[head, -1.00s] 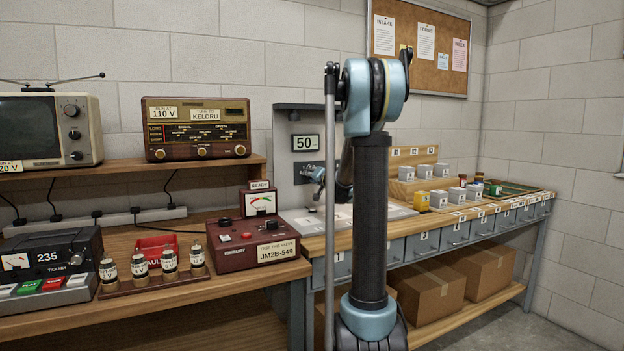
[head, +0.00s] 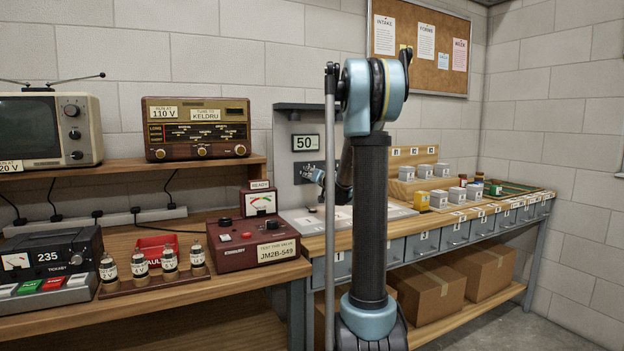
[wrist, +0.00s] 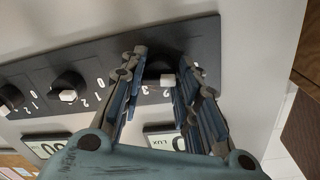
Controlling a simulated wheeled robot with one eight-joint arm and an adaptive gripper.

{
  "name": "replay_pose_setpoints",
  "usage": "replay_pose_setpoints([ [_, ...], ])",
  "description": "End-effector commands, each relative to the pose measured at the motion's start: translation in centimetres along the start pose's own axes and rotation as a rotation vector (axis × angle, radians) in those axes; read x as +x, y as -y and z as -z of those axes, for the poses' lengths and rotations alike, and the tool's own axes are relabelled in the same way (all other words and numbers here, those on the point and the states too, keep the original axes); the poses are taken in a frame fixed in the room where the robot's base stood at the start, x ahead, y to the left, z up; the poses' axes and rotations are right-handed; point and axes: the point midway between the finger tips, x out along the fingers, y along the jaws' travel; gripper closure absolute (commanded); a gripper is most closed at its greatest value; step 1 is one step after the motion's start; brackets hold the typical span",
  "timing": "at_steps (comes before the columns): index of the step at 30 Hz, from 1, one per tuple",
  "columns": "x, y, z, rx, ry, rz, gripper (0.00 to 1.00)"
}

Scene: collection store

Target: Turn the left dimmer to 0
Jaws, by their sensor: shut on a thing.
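A dark dimmer panel (wrist: 105,65) on a pale upright board carries a row of dark knobs with pale faces and small white digits. My gripper (wrist: 162,66) has its two fingers on either side of the rightmost knob (wrist: 167,80) in the wrist view and is shut on it. That view looks turned over, with the displays below the panel, so this knob is the left dimmer. The middle knob (wrist: 68,92) and the far knob (wrist: 9,98) stand free. In the head view the panel (head: 307,168) is partly hidden by my arm. A display (head: 305,142) above it reads 50.
A red-brown valve tester (head: 250,242) and a rack of valves stand on the bench to the left. Small pale boxes (head: 440,198) stand on the bench to the right. A radio (head: 196,130) sits on the shelf.

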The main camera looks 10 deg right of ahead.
Motion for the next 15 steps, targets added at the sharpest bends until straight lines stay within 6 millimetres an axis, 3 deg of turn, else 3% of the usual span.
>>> replay_pose_setpoints([
  [2,0.03,-0.07,-0.02,-0.002,0.000,-0.001,0.94],
  [3,0.03,-0.07,-0.02,-0.001,0.000,-0.001,0.66],
  [6,0.04,-0.06,0.00,-0.001,0.000,-0.001,0.49],
  [15,-0.02,-0.03,0.04,0.001,0.000,-0.001,0.49],
])
